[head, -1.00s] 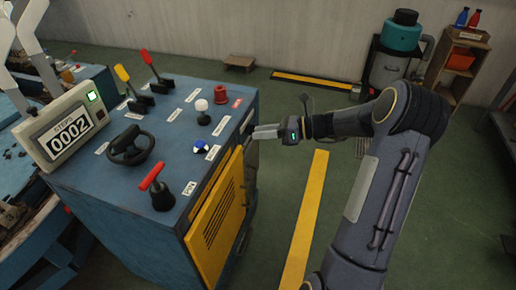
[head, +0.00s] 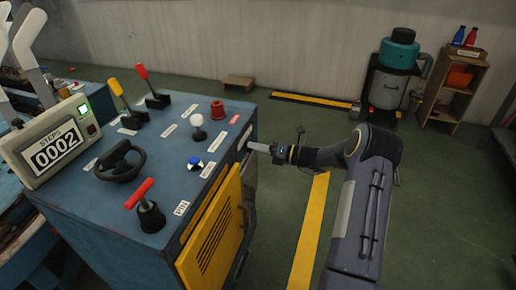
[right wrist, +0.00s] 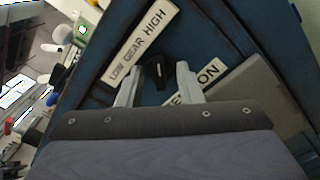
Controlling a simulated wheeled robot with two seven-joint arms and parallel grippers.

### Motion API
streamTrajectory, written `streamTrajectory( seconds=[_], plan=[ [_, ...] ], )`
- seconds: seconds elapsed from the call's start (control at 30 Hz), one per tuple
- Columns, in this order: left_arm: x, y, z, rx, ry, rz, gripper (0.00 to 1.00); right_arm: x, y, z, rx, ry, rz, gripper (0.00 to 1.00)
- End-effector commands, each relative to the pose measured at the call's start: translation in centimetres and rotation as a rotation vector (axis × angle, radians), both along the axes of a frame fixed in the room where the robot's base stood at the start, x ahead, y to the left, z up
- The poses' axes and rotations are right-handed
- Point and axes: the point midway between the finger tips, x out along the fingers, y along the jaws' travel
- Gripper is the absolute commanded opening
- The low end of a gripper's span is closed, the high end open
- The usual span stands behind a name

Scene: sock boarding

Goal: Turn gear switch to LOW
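The gear switch is a black knob (right wrist: 157,72) with a pale mark, on the side of a blue machine cabinet (head: 130,235). In the right wrist view, a white label (right wrist: 139,44) reading LOW GEAR HIGH lies beside it. My right gripper (right wrist: 158,76) is open, with one finger on each side of the knob and small gaps showing. In the head view, the right gripper (head: 258,147) reaches the cabinet's right side near its top edge, and the knob is hidden there.
A second label (right wrist: 209,78), ending in ON, is partly covered by the right finger. The cabinet top carries a red-handled lever (head: 148,208), a black wheel (head: 119,162), several knobs and a counter (head: 54,150) reading 0002. A yellow door (head: 213,232) stands below. Floor to the right is free.

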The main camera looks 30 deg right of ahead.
Motion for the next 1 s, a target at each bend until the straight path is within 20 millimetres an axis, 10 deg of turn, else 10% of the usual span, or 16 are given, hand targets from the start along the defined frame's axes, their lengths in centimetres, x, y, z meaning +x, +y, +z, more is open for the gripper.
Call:
streamTrajectory(
  seconds=[0.2,0.47,1.0],
  plan=[
    [0.00,0.00,0.00,0.000,0.000,0.000,0.00,0.04,0.03,0.00,0.000,0.000,0.000,0.33],
    [-0.01,0.00,0.00,0.000,0.000,0.000,0.00,0.02,0.02,-0.01,0.000,0.000,0.000,0.00],
    [-0.01,0.00,-0.56,0.000,0.000,0.000,0.00,-0.03,0.01,-0.08,-0.081,-0.069,-0.001,0.00]
  ],
)
